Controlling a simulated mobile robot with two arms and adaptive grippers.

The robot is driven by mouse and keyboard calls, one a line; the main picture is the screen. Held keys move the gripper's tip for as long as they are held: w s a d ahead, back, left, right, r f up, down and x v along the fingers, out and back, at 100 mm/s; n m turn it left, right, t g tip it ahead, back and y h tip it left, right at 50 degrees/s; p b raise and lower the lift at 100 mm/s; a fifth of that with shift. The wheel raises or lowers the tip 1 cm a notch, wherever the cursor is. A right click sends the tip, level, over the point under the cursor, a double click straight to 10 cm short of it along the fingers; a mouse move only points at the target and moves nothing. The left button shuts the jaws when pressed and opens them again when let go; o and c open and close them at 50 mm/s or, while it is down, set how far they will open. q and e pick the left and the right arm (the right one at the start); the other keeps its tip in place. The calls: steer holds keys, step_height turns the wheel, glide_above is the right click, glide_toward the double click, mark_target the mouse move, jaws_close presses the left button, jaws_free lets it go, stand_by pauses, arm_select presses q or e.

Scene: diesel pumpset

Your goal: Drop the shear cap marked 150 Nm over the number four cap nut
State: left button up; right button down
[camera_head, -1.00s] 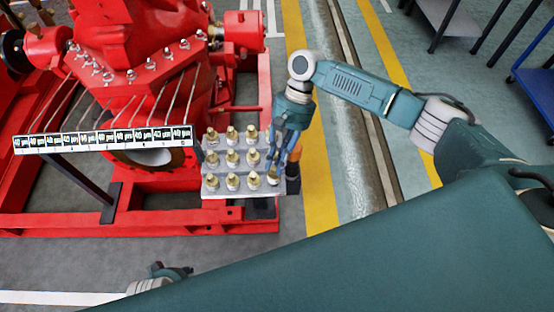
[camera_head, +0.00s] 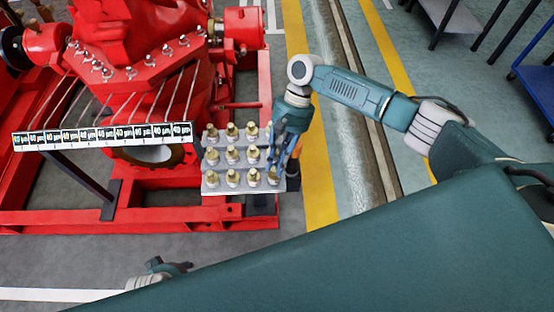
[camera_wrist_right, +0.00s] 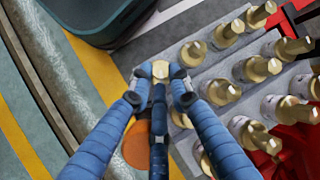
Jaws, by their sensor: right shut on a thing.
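My right gripper (camera_head: 277,165) reaches down over the right end of the grey rack. In the wrist view its two blue fingers (camera_wrist_right: 160,78) are shut on a brass-topped shear cap (camera_wrist_right: 160,69). This cap lines up with the row nearest me, at the rack's right corner; I cannot tell whether it touches the rack. Its marking is not readable. The cap nuts (camera_head: 183,40) stand along the red pump's flange, above a strip of labels (camera_head: 105,137) joined to them by thin rods. My left gripper (camera_head: 170,268) is low at left, its jaws unclear.
The grey rack (camera_head: 243,189) holds several other brass-topped caps (camera_head: 232,154) in rows, close beside the right fingers. The red frame (camera_head: 150,220) lies around and under the pump. Open floor with a yellow stripe (camera_head: 318,190) is right of the rack.

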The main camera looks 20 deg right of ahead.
steer(key=shift+f, duration=0.3)
steer(key=c, duration=1.5)
jaws_free()
steer(key=shift+c, duration=0.2)
steer(key=shift+s, duration=0.1)
steer(key=shift+f, duration=0.1)
steer(key=shift+d, duration=0.1)
steer(key=v, duration=1.2)
steer(key=shift+r, duration=0.2)
